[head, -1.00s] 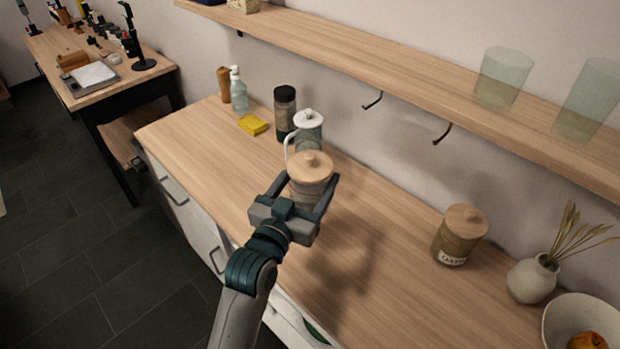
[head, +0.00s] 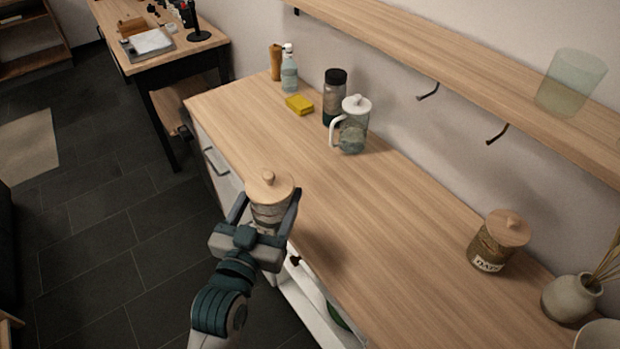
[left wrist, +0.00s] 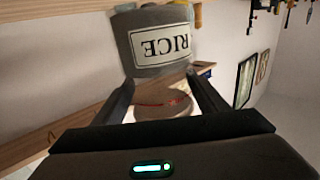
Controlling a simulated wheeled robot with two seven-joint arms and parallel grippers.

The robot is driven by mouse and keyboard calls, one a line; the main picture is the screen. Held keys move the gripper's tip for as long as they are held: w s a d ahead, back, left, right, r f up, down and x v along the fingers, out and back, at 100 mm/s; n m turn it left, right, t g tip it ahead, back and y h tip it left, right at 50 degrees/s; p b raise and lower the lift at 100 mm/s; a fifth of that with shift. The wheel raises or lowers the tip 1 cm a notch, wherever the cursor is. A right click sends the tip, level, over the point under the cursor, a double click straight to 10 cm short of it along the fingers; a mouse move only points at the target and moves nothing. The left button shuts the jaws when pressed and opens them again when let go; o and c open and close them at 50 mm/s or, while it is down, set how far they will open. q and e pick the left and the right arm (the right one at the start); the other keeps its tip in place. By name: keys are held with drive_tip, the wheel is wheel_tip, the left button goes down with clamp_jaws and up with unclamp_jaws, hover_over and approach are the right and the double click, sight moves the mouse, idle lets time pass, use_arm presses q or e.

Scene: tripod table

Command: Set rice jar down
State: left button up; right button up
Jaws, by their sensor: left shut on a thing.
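The rice jar (head: 271,206) is a clear jar with a round wooden lid and knob. My left gripper (head: 268,217) is shut on it, one finger on each side, near the counter's front edge in the head view. In the left wrist view the jar (left wrist: 160,68) appears upside down, with its RICE label facing the camera. In the head view I cannot tell for certain whether its base touches the wooden counter (head: 400,220). My right gripper is not in view.
An oats jar (head: 499,242) and a vase (head: 570,298) stand at the right. A glass pitcher (head: 351,128), a dark-lidded jar (head: 334,97), a yellow sponge (head: 300,105) and a bottle (head: 289,70) stand at the back left. The counter's middle is clear. A shelf (head: 450,70) overhangs the back.

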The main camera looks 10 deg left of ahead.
use_arm(q)
drive_tip(key=s+a+n+y, duration=0.1)
drive_tip(key=s+a+y, duration=0.1)
drive_tip(key=s+a, duration=0.2)
drive_tip(key=shift+s+a+r, duration=0.25)
drive_tip(key=shift+s+a, duration=0.15)
drive_tip(key=shift+a, duration=0.35)
drive_tip(key=shift+w+d, duration=0.1)
drive_tip(key=shift+d, duration=0.05)
